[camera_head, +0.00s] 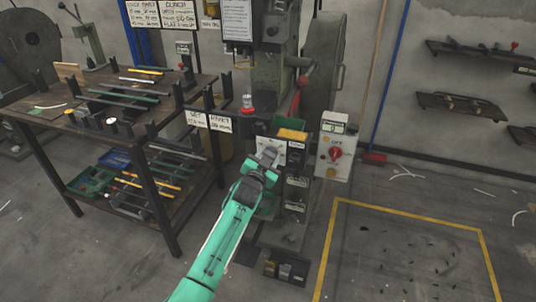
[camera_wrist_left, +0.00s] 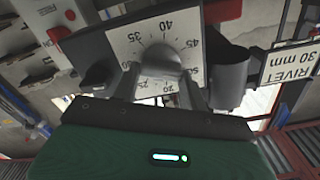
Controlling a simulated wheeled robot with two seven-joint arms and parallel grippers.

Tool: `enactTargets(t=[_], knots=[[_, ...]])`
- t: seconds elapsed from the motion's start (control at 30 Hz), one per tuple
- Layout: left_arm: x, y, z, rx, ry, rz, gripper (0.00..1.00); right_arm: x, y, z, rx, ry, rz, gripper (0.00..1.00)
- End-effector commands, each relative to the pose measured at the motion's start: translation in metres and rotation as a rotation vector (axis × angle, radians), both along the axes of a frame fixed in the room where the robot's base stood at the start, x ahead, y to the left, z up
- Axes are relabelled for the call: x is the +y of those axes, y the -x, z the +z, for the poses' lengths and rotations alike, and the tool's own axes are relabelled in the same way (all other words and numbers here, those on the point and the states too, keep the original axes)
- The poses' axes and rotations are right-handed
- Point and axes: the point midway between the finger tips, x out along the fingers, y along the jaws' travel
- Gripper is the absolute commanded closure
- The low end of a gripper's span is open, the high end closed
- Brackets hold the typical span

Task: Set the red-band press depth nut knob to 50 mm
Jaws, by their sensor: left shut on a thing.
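The press (camera_head: 272,60) stands in the middle of the head view, with a red part on its left side. A white dial plate (camera_head: 270,146) is on its front. In the left wrist view the dial plate (camera_wrist_left: 125,40) shows tilted, with numbers including 35, 40, 45 and 50 around a grey rounded knob (camera_wrist_left: 160,57). My left gripper (camera_head: 268,156) is at the dial, shut on the knob; it also shows in the left wrist view (camera_wrist_left: 160,82). The knob's pointer is hidden, so its setting cannot be read. My right gripper is not in view.
A control box (camera_head: 335,150) with a red knob is right of the dial. A red-handled lever (camera_head: 303,82) rises above. A workbench (camera_head: 150,100) with bars stands left. A sign (camera_wrist_left: 291,63) reads "RIVET 30 mm". A yellow-lined floor area (camera_head: 410,250) at right has scattered bits.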

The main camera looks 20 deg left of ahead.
Motion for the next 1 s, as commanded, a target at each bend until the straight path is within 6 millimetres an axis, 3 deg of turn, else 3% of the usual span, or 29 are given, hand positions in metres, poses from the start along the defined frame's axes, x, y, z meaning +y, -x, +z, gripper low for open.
enactTargets(t=[0.57,0.6,0.7,1.0], knots=[[-0.0003,-0.0001,0.0002,-0.002,-0.032,0.0,0.79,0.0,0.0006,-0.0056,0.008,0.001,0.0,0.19],[-0.0003,-0.0001,0.0002,-0.002,-0.032,0.0,0.51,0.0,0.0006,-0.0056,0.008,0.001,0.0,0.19],[-0.0003,-0.0001,0.0002,-0.002,-0.032,0.0,0.35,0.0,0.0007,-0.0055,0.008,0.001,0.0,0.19],[-0.0003,0.0012,0.0,-0.002,-0.032,0.0,0.35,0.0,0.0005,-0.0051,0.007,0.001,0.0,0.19]])
